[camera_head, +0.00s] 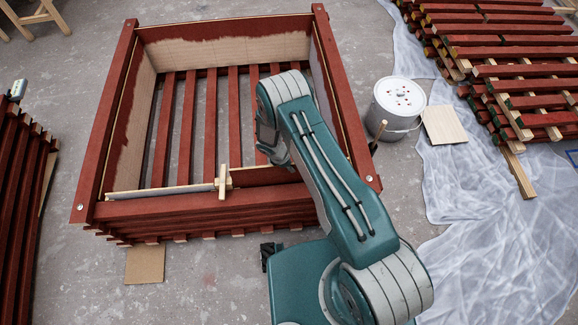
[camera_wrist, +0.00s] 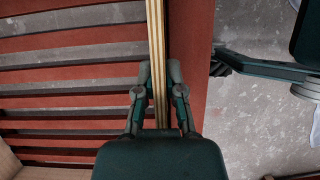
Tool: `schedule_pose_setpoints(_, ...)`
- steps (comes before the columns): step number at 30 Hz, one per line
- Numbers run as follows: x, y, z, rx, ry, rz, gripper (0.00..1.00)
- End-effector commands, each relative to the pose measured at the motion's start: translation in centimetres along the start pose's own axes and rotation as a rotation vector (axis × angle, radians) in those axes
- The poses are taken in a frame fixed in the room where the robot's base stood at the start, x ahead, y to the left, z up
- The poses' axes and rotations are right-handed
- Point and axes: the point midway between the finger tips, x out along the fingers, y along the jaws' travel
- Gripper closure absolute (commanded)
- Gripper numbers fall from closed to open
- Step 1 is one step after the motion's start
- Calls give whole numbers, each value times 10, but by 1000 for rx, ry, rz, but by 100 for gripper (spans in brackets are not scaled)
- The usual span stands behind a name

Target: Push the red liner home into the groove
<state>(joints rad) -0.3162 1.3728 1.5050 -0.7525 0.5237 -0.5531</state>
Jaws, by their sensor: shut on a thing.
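The red liner (camera_head: 268,175) is a thin panel at the near side of the red batten crate (camera_head: 95,150), its face red in the head view. In the wrist view its pale, layered plywood edge (camera_wrist: 157,35) runs between the fingers of my gripper (camera_wrist: 157,82), which is shut on it. A red rail (camera_wrist: 190,40) lies close along the liner's right side there. In the head view my arm covers the liner's right part, and my fingertips are hidden. The groove cannot be made out, and I cannot tell how deep the liner sits.
A grey strip (camera_head: 160,192) with a pale wooden crosspiece (camera_head: 223,182) lies along the near side, left of the liner. Partly painted panels (camera_head: 215,50) line other walls. A white bucket (camera_head: 395,105) stands right of the crate. Battens (camera_head: 510,40) are stacked at the right, over plastic sheeting (camera_head: 480,210).

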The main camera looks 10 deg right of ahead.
Motion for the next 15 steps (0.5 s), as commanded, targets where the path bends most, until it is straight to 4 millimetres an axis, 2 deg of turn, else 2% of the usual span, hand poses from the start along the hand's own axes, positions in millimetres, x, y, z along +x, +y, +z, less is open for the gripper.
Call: schedule_pose_setpoints(15, 9, 1, -4, 0, 0, 1, 100)
